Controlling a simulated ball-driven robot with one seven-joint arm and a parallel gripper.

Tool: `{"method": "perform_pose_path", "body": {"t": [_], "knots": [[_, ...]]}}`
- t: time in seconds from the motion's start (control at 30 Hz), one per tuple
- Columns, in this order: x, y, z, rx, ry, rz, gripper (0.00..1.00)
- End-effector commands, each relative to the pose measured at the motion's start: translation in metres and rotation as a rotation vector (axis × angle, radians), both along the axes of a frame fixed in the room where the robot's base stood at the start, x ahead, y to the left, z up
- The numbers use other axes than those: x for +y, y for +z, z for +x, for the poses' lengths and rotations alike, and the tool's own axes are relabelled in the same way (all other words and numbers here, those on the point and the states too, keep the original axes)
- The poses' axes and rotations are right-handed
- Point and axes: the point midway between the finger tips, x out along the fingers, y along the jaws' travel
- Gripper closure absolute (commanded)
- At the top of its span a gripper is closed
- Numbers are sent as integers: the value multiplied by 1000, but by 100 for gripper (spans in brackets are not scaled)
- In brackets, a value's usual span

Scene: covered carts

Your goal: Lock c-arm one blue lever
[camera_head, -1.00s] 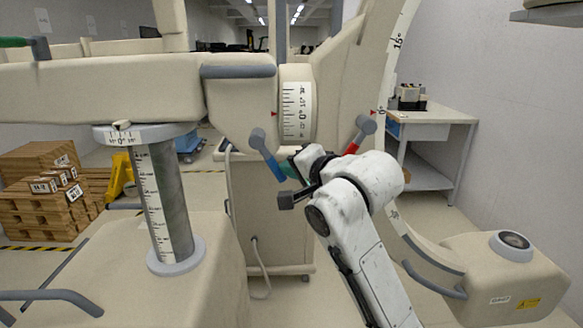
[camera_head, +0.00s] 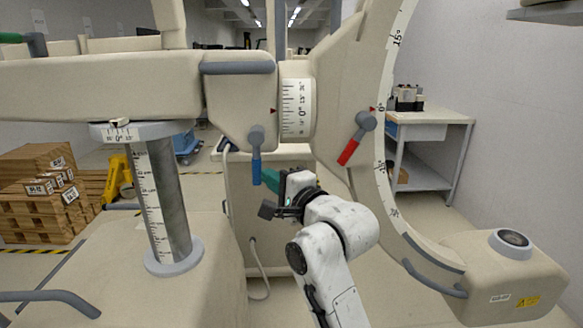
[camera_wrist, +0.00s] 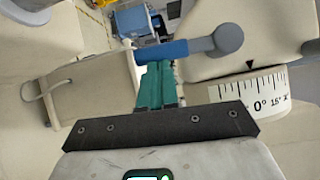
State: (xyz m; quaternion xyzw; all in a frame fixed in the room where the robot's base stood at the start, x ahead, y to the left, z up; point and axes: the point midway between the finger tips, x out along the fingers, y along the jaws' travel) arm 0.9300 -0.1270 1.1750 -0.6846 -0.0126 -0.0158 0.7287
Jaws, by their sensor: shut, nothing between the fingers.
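The blue lever (camera_head: 256,170) hangs from its grey hub on the beige C-arm housing (camera_head: 238,112), pointing straight down. In the wrist view the blue lever (camera_wrist: 162,50) lies across the picture just beyond my fingertips, with its grey hub to the right. My gripper (camera_head: 268,177) is shut and empty, its teal fingers close to the lower right side of the lever. In the wrist view my gripper (camera_wrist: 155,75) has its fingers together at the blue handle; they seem to touch it, but I cannot be sure.
A red lever (camera_head: 349,152) slants down-left on the C-arm to the right. A scale drum (camera_head: 296,107) sits between the levers. A vertical column (camera_head: 163,200) stands left, a side table (camera_head: 430,120) at the back right. A beige cabinet (camera_head: 240,215) stands behind my gripper.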

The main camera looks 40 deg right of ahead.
Motion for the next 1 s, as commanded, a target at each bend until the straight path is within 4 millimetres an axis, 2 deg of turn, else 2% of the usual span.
{"method": "perform_pose_path", "body": {"t": [0.1, 0.5, 1.0], "knots": [[12, -6, 6, -60, 8, 91, 100], [30, -8, 20, -222, 4, 326, 100], [35, -3, 24, -282, 0, 415, 100]]}}
